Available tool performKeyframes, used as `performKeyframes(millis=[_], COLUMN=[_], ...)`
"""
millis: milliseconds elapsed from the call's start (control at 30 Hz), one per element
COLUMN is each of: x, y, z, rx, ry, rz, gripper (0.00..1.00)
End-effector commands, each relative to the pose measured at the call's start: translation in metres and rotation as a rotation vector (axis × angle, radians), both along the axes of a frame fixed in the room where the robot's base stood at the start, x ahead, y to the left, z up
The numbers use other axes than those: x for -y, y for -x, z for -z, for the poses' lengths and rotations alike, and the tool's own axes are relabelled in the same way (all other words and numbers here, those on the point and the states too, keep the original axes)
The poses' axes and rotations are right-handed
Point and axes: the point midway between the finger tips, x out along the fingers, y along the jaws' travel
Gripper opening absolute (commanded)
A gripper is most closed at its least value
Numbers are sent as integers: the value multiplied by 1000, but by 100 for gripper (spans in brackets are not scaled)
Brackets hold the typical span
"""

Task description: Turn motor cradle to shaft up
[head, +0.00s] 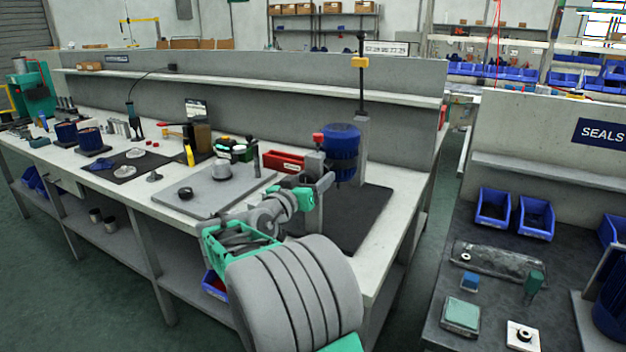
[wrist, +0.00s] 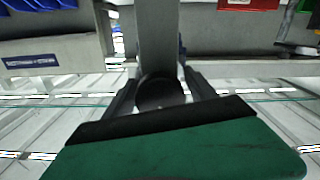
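The motor cradle holds a blue ribbed motor (head: 341,145) beside a grey upright (head: 362,138) on the right part of the bench. A red knob (head: 318,138) tops a grey block to its left. My gripper (head: 326,182) is at the cradle's near side, just below and left of the motor. In the wrist view its two dark fingers stand apart, one on each side of a dark round part (wrist: 161,93) below a grey post (wrist: 158,35). I cannot tell whether they touch it. My arm hides the lower cradle. Which way the shaft points is unclear.
A dark mat (head: 365,228) lies under the cradle. A grey plate (head: 212,190) with small parts is to the left, and a red bin (head: 284,161) stands behind my gripper. A tall black rod with a yellow clamp (head: 360,62) rises behind the motor.

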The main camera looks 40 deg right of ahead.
Motion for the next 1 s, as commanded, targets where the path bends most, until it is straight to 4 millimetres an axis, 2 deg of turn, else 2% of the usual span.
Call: performKeyframes(millis=[67, 767, 1000], x=[0, 0, 0], y=[0, 0, 0], z=[0, 0, 0], rx=[0, 0, 0], ry=[0, -1, -1], rz=[0, 0, 0], gripper=[58, 1, 0])
